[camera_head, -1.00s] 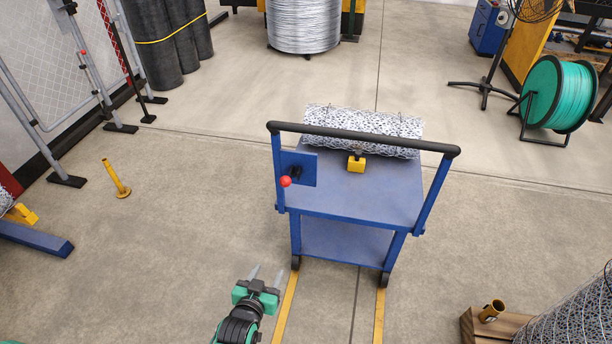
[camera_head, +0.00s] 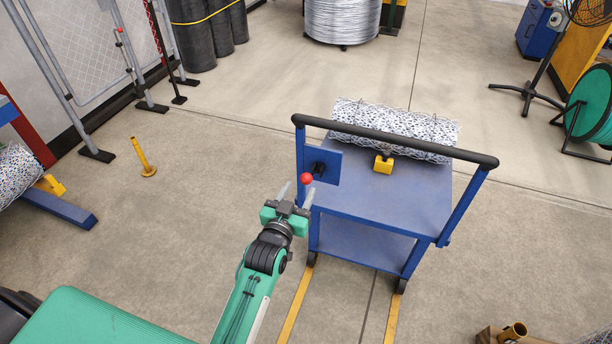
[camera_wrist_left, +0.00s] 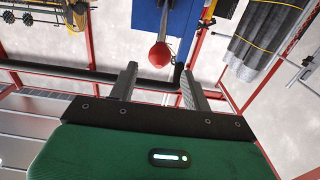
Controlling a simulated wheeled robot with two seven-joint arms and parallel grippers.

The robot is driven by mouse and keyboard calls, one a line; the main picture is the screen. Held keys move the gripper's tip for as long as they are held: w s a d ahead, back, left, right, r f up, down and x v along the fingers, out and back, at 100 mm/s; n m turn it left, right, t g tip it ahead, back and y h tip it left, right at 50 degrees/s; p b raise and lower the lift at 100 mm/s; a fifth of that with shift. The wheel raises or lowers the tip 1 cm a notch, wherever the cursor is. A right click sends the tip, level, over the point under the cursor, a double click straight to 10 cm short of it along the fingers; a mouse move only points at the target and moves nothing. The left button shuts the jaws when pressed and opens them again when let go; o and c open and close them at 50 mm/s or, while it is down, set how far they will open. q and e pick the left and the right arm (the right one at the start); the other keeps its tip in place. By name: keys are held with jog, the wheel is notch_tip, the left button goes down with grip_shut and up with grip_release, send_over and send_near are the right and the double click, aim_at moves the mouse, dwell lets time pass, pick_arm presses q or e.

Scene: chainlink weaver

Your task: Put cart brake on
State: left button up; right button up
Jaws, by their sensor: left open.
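The blue cart (camera_head: 385,205) with a black push handle (camera_head: 395,140) stands on the floor ahead. Its brake lever ends in a red ball knob (camera_head: 306,179), in front of a blue plate (camera_head: 322,162) on the cart's left side. My left gripper (camera_head: 294,194) is open and empty, with its fingers pointing toward the knob. In the left wrist view the red knob (camera_wrist_left: 161,54) shows just beyond and between the fingertips (camera_wrist_left: 158,72). Contact with the knob cannot be made out. My right gripper is not in view.
A roll of wire mesh (camera_head: 395,128) and a yellow block (camera_head: 383,164) lie on the cart top. Yellow floor lines (camera_head: 296,305) run under the cart.

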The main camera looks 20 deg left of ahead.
aim_at(304, 182)
pick_arm(q)
jog(key=shift+w+d, duration=0.15)
jog(key=shift+w, duration=2.95)
jog(key=shift+c, duration=0.4)
grip_shut()
